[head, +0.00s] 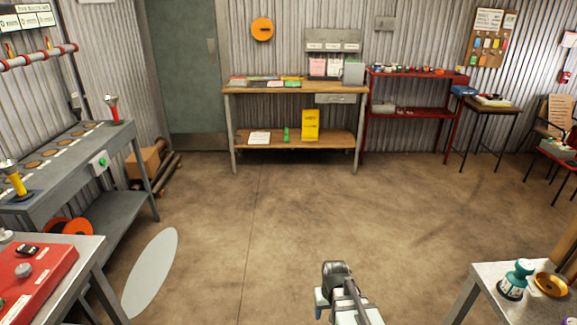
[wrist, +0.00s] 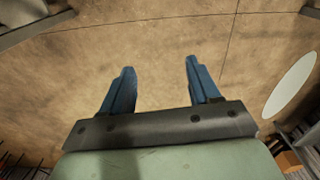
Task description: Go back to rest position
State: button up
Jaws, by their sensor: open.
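My gripper (wrist: 158,80) shows in the wrist view with its two blue fingers apart. Nothing is between them, only brown floor beyond. In the head view part of my arm (head: 345,293) rises at the bottom edge, right of centre, over bare floor; the fingers cannot be made out there.
A grey bench (head: 125,135) stands at the left, with a red-topped table (head: 88,270) in front of it. A small table (head: 487,272) with a teal bottle (head: 516,279) and a brass dish (head: 552,284) is at the lower right. A wooden workbench (head: 290,87) stands at the back. The middle floor is clear.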

jog(key=s+d+f+m, duration=0.1)
jog(key=s+d+f, duration=0.1)
jog(key=s+d, duration=0.15)
jog(key=s+f+g, duration=0.3)
jog(key=s+f, duration=0.6)
jog(key=s, duration=0.5)
jog(key=s+f+g, duration=0.4)
jog(key=s+f, duration=0.6)
jog(key=s, duration=0.5)
jog(key=shift+d+f, duration=0.3)
jog(key=shift+d, duration=0.05)
